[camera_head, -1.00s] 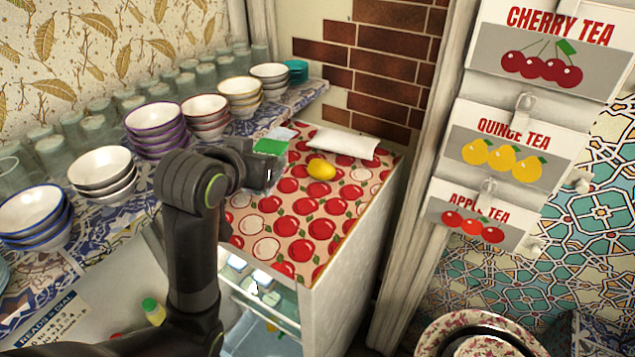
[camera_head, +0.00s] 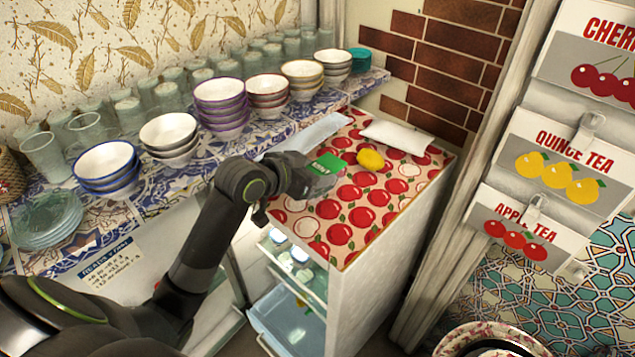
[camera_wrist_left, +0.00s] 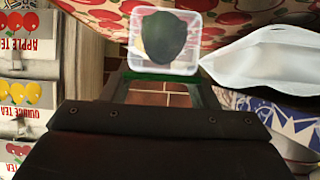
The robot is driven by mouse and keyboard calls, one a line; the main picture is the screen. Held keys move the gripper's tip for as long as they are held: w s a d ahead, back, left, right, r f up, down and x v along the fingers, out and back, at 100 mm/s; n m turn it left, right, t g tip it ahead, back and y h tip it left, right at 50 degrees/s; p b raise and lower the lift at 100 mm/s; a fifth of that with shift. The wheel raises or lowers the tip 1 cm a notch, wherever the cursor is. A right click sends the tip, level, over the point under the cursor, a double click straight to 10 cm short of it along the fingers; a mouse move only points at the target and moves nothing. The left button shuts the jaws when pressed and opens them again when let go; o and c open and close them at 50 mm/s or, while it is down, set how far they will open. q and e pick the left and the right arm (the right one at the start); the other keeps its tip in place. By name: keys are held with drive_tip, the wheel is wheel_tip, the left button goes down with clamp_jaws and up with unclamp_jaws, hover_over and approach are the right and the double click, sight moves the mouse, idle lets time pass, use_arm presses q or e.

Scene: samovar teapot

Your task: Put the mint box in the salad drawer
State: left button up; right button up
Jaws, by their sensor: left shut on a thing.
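The mint box (camera_head: 328,163), a small clear box with a green label, is held at the tip of my left gripper (camera_head: 308,177). It is above the apple-patterned top of the fridge cabinet. In the left wrist view the mint box (camera_wrist_left: 165,42) shows as a clear container with a dark green shape in it. My left gripper is shut on it; its fingers are mostly hidden in both views. A clear bluish drawer (camera_head: 290,325), apparently the salad drawer, is pulled out low in the open cabinet, below and left of the gripper. My right gripper is out of view.
A lemon (camera_head: 370,159) and a white packet (camera_head: 396,136) lie on the apple-patterned top (camera_head: 385,190). A shelf with jars (camera_head: 285,250) sits above the drawer. Stacked bowls (camera_head: 222,105) and glasses line the tiled ledge behind. The cabinet's side wall (camera_head: 390,270) bounds the right.

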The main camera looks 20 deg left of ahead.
use_arm(q)
drive_tip(key=shift+f, duration=1.8)
drive_tip(key=shift+f, duration=0.1)
drive_tip(key=o, duration=1)
